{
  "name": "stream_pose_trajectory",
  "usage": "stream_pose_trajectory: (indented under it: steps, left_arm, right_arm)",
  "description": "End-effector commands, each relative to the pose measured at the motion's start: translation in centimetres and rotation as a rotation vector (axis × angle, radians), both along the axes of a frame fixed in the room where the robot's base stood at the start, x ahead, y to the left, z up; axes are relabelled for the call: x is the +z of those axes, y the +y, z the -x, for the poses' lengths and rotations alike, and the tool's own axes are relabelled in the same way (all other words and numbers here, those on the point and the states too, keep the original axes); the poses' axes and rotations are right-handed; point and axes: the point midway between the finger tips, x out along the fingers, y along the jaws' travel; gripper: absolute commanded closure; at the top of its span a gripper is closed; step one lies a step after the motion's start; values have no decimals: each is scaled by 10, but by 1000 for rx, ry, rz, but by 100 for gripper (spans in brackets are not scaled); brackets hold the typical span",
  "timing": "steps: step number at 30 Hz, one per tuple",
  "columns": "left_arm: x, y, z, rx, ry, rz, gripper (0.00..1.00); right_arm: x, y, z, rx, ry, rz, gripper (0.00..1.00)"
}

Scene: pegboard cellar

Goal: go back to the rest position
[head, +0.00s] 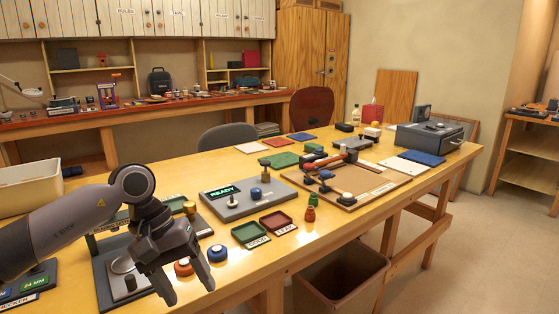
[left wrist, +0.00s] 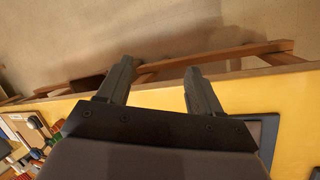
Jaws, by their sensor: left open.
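My left gripper (head: 191,291) hangs over the near left part of the yellow table (head: 330,216), close to its front edge. Its two fingers are spread, with nothing between them. In the left wrist view the open fingers (left wrist: 154,87) point past the table edge toward the floor. An orange-red button (head: 183,267) and a blue button (head: 217,253) are beside and behind the fingers in the head view. My right gripper is in neither view.
A grey fixture plate (head: 106,265) lies under my left wrist. A grey panel with a green READY display (head: 223,192), a green tray (head: 250,233) and a red tray (head: 276,222) are to the right. A brown bin (head: 340,284) stands below the front edge.

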Motion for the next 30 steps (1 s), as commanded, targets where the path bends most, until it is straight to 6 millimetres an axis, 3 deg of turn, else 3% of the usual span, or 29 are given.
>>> stream_pose_trajectory:
  steps: [4,9,15,19,22,26,29,30]
  left_arm:
    - [-15,-64,30,142,188,258,35]
    - [-9,-126,61,376,510,556,35]
    - [17,-165,78,689,997,841,35]
    - [30,-169,75,901,1365,983,35]
    - [34,-162,67,1060,1672,1068,35]
    - [25,-140,54,1258,2095,1152,35]
    - [6,-117,47,1390,2441,1196,35]
    - [-3,-106,45,-1391,-2500,-1170,35]
  right_arm:
    - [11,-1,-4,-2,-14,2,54]
    - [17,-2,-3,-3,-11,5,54]
    - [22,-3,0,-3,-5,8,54]
    - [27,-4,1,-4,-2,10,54]
    - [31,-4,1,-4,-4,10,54]
    - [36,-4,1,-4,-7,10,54]
    - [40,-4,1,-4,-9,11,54]
    - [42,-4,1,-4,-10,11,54]
